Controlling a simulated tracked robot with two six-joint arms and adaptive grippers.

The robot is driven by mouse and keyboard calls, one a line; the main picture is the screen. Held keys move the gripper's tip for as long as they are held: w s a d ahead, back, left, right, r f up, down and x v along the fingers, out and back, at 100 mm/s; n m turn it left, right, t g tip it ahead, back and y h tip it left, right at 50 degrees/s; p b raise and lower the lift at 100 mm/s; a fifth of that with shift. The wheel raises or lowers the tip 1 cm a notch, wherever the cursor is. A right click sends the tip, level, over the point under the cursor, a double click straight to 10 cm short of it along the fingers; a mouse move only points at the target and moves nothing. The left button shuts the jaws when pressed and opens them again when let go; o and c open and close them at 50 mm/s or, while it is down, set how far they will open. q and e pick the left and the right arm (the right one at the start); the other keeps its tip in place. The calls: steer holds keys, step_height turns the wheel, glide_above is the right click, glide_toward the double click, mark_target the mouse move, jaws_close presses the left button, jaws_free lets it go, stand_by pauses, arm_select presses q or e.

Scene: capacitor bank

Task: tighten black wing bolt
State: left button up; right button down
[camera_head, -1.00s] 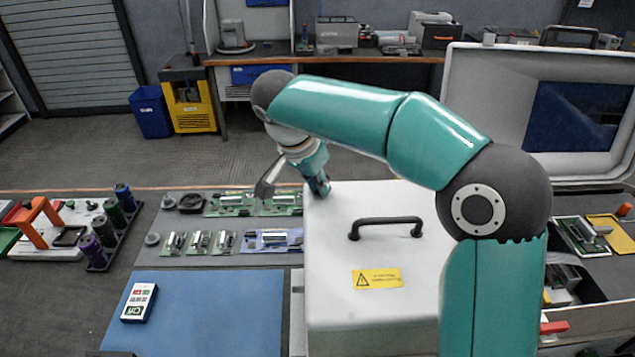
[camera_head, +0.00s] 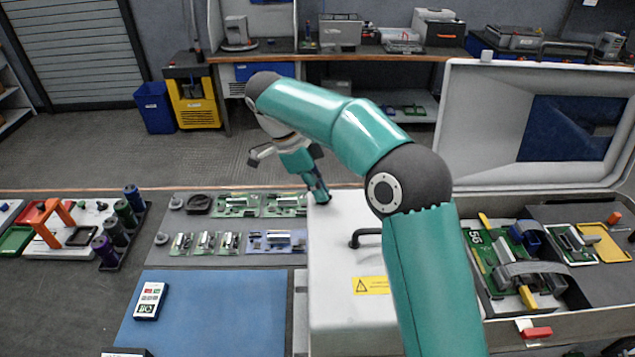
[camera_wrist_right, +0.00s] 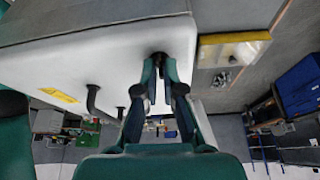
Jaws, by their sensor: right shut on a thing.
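The white cabinet (camera_head: 335,290) stands in the middle of the head view, with a black handle and a yellow warning label (camera_head: 371,285) on top. My right gripper (camera_head: 320,196) reaches down to the cabinet's far left corner. In the right wrist view, its fingertips (camera_wrist_right: 160,66) are closed around the small black wing bolt (camera_wrist_right: 158,58) at the edge of the white surface. The fingers hide most of the bolt, so I cannot tell how deep it sits. In the head view the bolt is hidden by the gripper. My left gripper is not in view.
A blue mat (camera_head: 215,310) with a white handheld device (camera_head: 150,300) lies left of the cabinet. Several circuit boards (camera_head: 240,205) lie behind the mat. An open grey case (camera_head: 592,318) with boards and tools stands at right. The cabinet handle (camera_head: 362,239) rises near my arm.

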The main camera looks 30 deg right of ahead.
steer(key=m+p, duration=0.1)
steer(key=m, duration=0.1)
steer(key=m+y+p, duration=0.1)
steer(key=shift+w+d+m+g, duration=0.15)
steer(key=shift+m+g, duration=0.25)
steer(key=shift+f+m+p, duration=0.1)
steer(key=shift+m+p, duration=0.2)
steer(key=shift+m, duration=0.1)
steer(key=shift+f, duration=0.1)
steer(key=c, duration=1.3)
jaws_free()
steer(key=shift+o, duration=0.6)
steer(key=shift+w+d+f+y, duration=0.1)
steer(key=shift+w+y, duration=0.05)
steer(key=shift+y, duration=0.15)
steer(key=shift+r, duration=0.2)
